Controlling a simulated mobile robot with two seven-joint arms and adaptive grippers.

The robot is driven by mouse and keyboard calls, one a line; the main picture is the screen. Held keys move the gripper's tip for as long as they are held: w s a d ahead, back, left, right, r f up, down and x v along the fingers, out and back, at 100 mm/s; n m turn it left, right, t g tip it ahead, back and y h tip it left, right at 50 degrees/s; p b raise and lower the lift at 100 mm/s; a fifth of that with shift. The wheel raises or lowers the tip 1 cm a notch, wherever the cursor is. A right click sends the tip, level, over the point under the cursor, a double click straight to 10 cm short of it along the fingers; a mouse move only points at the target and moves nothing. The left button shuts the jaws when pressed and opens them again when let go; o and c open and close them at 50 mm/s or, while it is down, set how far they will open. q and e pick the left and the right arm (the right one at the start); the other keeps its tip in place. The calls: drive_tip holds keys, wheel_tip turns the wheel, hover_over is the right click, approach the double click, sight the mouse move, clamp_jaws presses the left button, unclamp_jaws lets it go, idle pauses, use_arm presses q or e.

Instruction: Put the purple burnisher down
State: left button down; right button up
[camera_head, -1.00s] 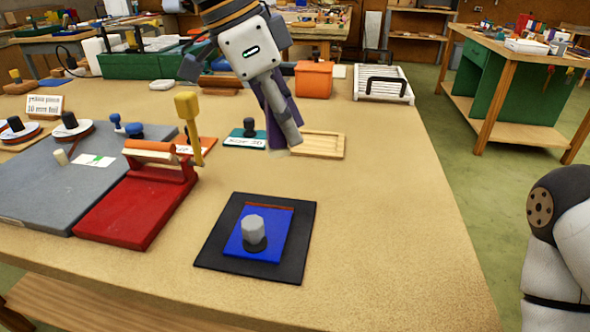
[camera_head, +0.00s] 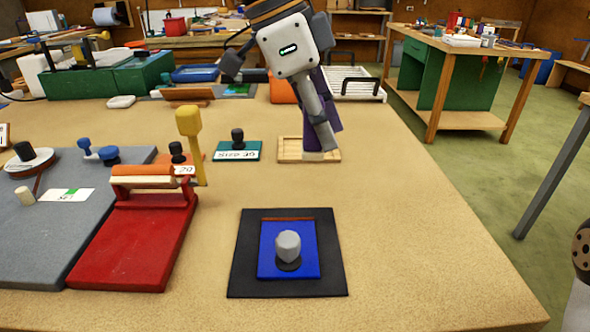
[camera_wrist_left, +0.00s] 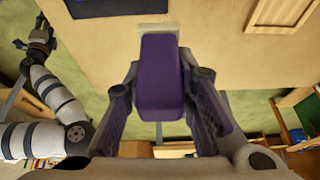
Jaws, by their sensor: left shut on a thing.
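The purple burnisher (camera_wrist_left: 161,75) is a chunky purple block with a pale tip. My left gripper (camera_wrist_left: 160,98) is shut on it, one finger on each side. In the head view the left gripper (camera_head: 322,138) points down, and part of the purple burnisher (camera_head: 313,133) shows behind its finger. The burnisher's tip overlaps the right part of a shallow wooden tray (camera_head: 283,160) in that view. In the left wrist view the wooden tray (camera_wrist_left: 281,28) lies apart, at the upper right. My right gripper (camera_wrist_left: 41,38) is small and dark there; its jaws are unclear.
A black mat with a blue plate (camera_head: 268,245) and grey knob lies in front. A teal block (camera_head: 237,151) sits left of the tray. The table right of the tray is clear.

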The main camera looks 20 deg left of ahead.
use_arm(q)
drive_tip(key=w+a+f, duration=0.1)
drive_tip(key=w+f, duration=0.1)
drive_tip(key=w+a+f, duration=0.2)
drive_tip(key=f, duration=0.1)
drive_tip(key=w+a+f+b, duration=0.1)
drive_tip(key=w+a+f, duration=0.1)
drive_tip(key=w, duration=0.1)
drive_tip(key=shift+a+f, duration=0.15)
drive_tip(key=shift+f, duration=0.1)
drive_tip(key=shift+w+a+f, duration=0.15)
drive_tip(key=shift+w+f, duration=0.05)
drive_tip(key=shift+f, duration=0.75)
drive_tip(key=shift+w+a+f, duration=0.15)
drive_tip(key=shift+f, duration=0.8)
drive_tip(key=shift+f, duration=0.15)
drive_tip(key=c, duration=1.3)
unclamp_jaws()
drive_tip(key=shift+c, duration=0.2)
drive_tip(key=v, duration=1.2)
